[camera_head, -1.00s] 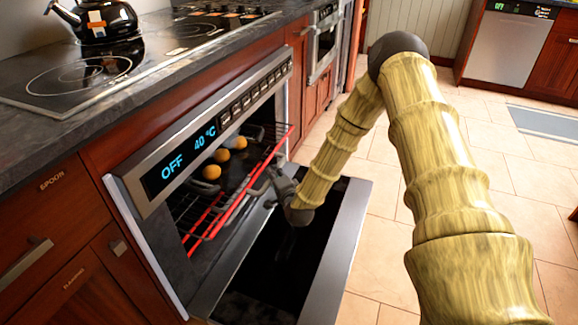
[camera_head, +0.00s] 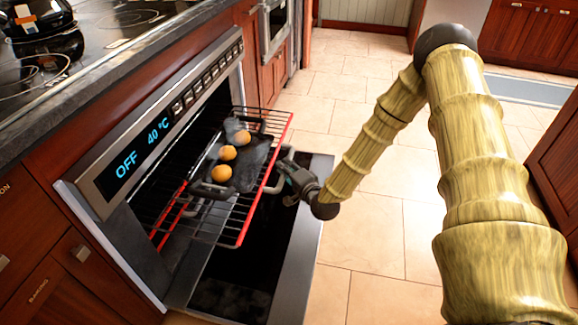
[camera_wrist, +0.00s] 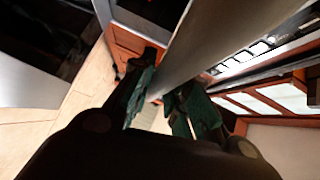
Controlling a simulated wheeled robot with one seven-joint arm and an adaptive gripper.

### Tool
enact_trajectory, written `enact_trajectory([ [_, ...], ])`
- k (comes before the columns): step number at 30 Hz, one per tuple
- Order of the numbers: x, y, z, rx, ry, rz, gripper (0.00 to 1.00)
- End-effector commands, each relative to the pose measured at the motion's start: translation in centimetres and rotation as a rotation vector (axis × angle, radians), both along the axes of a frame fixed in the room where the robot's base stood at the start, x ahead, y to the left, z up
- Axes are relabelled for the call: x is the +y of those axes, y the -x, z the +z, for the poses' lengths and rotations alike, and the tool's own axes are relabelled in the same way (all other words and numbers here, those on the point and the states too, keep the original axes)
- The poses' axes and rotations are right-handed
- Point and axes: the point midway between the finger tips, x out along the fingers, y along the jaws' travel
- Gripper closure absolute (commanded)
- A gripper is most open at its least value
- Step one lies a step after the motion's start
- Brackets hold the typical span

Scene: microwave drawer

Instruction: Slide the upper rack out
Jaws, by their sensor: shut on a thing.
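The upper rack (camera_head: 223,226), a dark wire rack with red edge bars, sticks well out of the oven (camera_head: 140,160) in the head view. It carries a dark tray (camera_head: 250,165) with three round orange-brown pieces (camera_head: 222,173). My gripper (camera_head: 284,172) is at the rack's front edge, near its middle. In the wrist view, the fingers of my gripper (camera_wrist: 165,105) are on either side of a thick grey bar (camera_wrist: 205,45). The exact spot of contact is hard to see in the head view.
The oven door (camera_head: 285,260) lies folded down below the rack. A control panel (camera_head: 150,140) runs above the opening. A cooktop (camera_head: 120,25) with a black kettle (camera_head: 40,20) is on the counter. Tiled floor (camera_head: 370,235) is clear to the right.

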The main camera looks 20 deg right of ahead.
Motion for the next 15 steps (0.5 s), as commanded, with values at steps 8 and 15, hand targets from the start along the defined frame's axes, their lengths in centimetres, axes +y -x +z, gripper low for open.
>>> enact_trajectory([
  [8,0.08,-0.03,-0.01,-0.001,0.0,0.003,1.0],
  [15,0.04,0.0,-0.01,0.0,0.0,0.002,0.61],
])
